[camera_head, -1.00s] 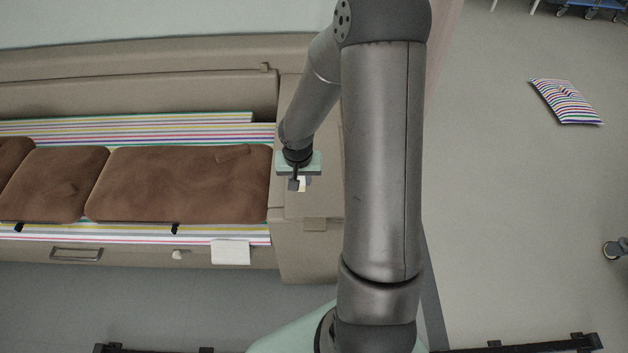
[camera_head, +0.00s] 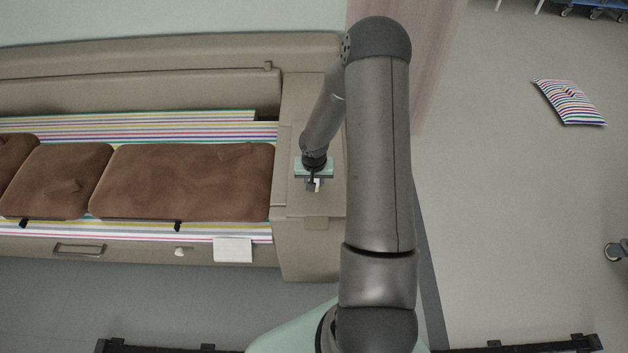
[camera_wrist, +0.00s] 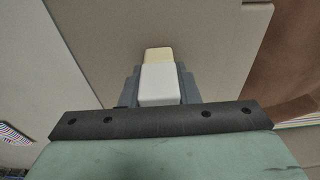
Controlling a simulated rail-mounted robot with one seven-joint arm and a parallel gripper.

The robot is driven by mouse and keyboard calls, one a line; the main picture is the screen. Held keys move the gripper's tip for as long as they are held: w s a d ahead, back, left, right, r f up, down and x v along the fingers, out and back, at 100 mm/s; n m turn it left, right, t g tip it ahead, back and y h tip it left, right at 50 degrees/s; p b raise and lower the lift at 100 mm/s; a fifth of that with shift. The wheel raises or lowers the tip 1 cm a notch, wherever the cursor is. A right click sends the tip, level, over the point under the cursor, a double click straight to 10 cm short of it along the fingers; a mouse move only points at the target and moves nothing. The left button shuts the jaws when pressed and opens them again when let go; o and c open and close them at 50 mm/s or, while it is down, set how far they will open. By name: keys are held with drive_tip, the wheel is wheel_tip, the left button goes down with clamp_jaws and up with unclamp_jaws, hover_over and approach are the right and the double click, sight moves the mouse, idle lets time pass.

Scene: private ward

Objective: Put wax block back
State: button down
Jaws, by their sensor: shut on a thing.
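My gripper (camera_head: 314,186) is over the flat tan end section (camera_head: 300,110) of the long bench in the head view. It is shut on the wax block (camera_wrist: 158,54), a small pale block. In the wrist view the block sits between the two dark grey fingers, with a white face nearer the camera and a pale yellow part beyond. The block is barely visible in the head view (camera_head: 318,184). The tan surface fills the background behind it in the wrist view. I cannot tell whether the block touches that surface.
Brown cushions (camera_head: 190,182) lie on striped bedding left of the end section. A white sheet (camera_head: 233,250) hangs on the bench front. A striped pillow (camera_head: 570,102) lies on the floor at right. The floor around the pillow is mostly clear.

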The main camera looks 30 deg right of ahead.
drive_tip(key=shift+f, duration=0.2)
drive_tip(key=c, duration=1.1)
unclamp_jaws()
